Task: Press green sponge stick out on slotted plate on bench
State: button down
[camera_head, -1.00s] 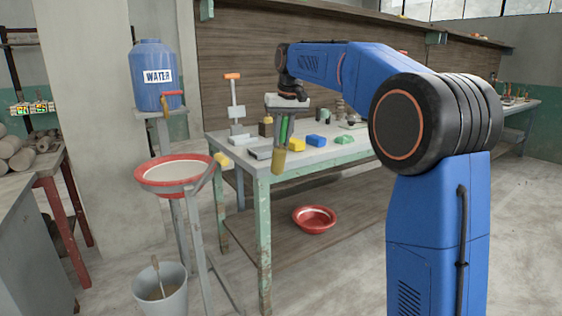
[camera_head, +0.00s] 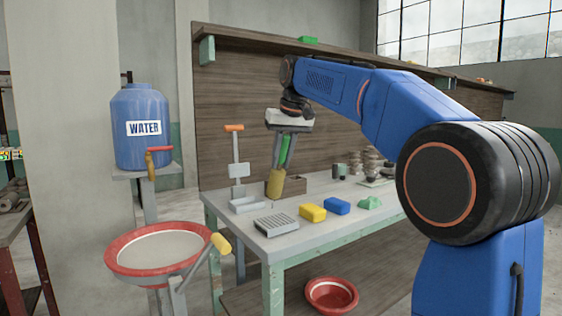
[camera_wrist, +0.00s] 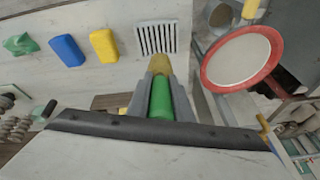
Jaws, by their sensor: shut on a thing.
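My gripper (camera_head: 282,150) is shut on the green sponge stick (camera_head: 287,148) and holds it pointing down, slightly tilted. The stick has a green handle and a yellowish sponge end (camera_head: 275,184), which also shows in the wrist view (camera_wrist: 159,64). The slotted plate (camera_head: 276,225) is a light grey block with dark slots, lying on the bench (camera_head: 322,223) near its front left corner. In the head view the sponge end appears above and behind the plate, apart from it. The wrist view shows the plate (camera_wrist: 157,38) just beyond the sponge end.
Yellow (camera_head: 313,213) and blue (camera_head: 337,206) blocks and a green lump (camera_head: 369,203) lie right of the plate. A wooden box (camera_head: 292,186) stands behind. A red-rimmed basin (camera_head: 155,255) and a blue water barrel (camera_head: 142,127) are at the left. A red bowl (camera_head: 332,294) sits below.

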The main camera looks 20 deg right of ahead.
aim_at(281, 184)
jog(key=shift+w+f, duration=0.2)
jog(key=shift+w, duration=0.05)
jog(key=shift+f, duration=3.5)
jog(key=shift+r, duration=3.55)
